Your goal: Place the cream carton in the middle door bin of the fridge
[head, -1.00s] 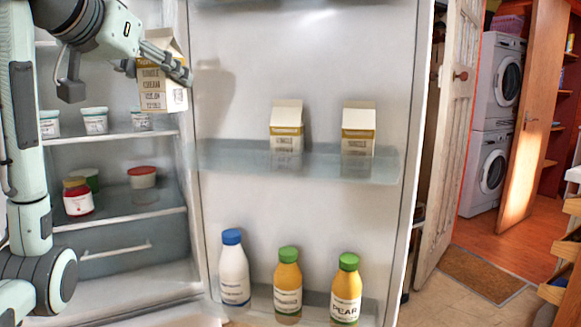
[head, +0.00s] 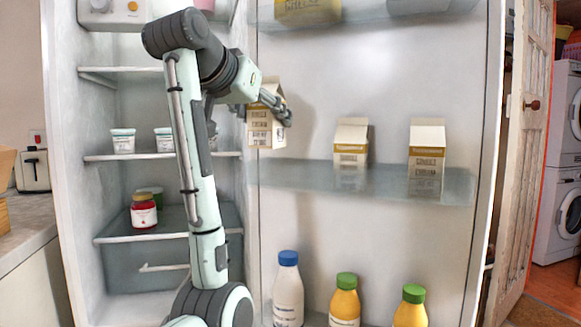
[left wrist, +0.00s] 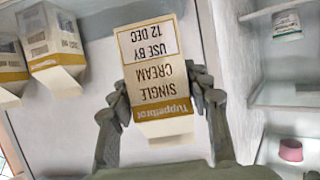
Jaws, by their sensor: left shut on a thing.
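My left gripper (head: 284,112) is shut on a cream carton (head: 262,128), white and gold with dark print. It holds the carton upright in front of the fridge door, left of and a little above the middle door bin (head: 300,176). In the left wrist view the held carton (left wrist: 155,75) reads "Single Cream" and sits between both fingers of the left gripper (left wrist: 160,100). Two like cartons stand in the middle bin, one near its middle (head: 350,150) and one to the right (head: 427,150). The bin's left part looks empty. My right gripper is not in view.
Bottles with a blue cap (head: 288,290) and green caps (head: 346,300) stand in the lower bin. An upper bin above holds a yellow item (head: 306,10). White tubs (head: 123,141) and a red jar (head: 144,212) stand on the fridge shelves to the left.

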